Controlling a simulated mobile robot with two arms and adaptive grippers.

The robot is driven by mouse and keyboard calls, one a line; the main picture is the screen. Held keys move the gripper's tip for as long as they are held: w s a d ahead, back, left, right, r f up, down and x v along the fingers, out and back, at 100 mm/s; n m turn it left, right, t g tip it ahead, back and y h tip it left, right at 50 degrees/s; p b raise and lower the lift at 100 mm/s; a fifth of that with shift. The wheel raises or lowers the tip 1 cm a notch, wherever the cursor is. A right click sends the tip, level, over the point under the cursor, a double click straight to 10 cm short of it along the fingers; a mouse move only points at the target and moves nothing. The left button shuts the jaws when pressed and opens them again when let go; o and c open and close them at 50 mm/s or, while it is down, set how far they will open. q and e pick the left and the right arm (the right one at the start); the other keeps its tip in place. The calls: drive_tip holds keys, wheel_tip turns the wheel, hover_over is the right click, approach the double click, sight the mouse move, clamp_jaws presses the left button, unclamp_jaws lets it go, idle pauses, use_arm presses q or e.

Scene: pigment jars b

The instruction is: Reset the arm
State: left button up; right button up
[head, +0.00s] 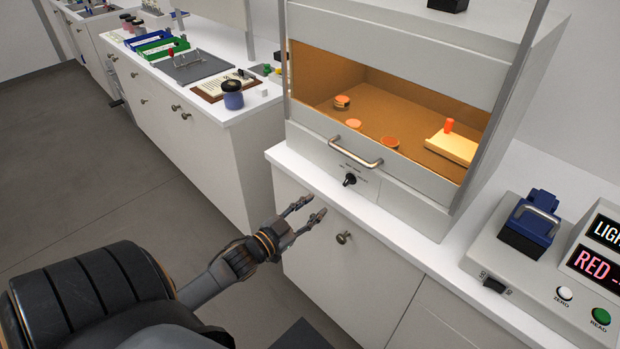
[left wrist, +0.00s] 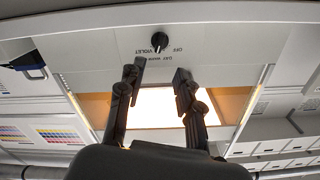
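My left gripper (head: 307,213) is open and empty in the head view. It hangs in front of the white cabinet door below the counter, close to the round door knob (head: 344,238). In the left wrist view its two fingers (left wrist: 154,82) stand apart with nothing between them. My right gripper shows in neither view.
A lit cabinet (head: 398,78) on the counter holds several orange-lit jars (head: 354,124) and a tray (head: 452,147). Below its handle (head: 355,150) is a black knob (head: 349,180). Floor at left is clear.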

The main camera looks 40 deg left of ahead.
use_arm(q)
drive_tip(key=shift+s, duration=0.15)
idle(0.4)
drive_tip(key=s+d+f+n+g+y, duration=0.1)
drive_tip(key=s+f+g, duration=0.25)
drive_tip(key=f, duration=0.65)
drive_tip(key=s+f+n+g+y, duration=0.15)
drive_tip(key=s+f, duration=0.25)
drive_tip(key=f, duration=0.5)
drive_tip(key=s+d+f+n+g, duration=0.1)
drive_tip(key=s+f+g, duration=0.25)
drive_tip(key=f, duration=0.65)
drive_tip(key=s+d+f+g, duration=0.2)
drive_tip(key=s+d+f, duration=0.2)
drive_tip(key=s, duration=0.6)
drive_tip(key=s+d+f+g, duration=0.3)
drive_tip(key=s+d+f, duration=0.1)
drive_tip(key=s+f, duration=0.4)
drive_tip(key=s+d+f+g, duration=0.3)
drive_tip(key=s+f, duration=0.3)
drive_tip(key=s, duration=0.5)
drive_tip(key=shift+s+d+f+m+h, duration=0.35)
drive_tip(key=shift+d+f+m+h, duration=0.1)
drive_tip(key=shift+d, duration=0.4)
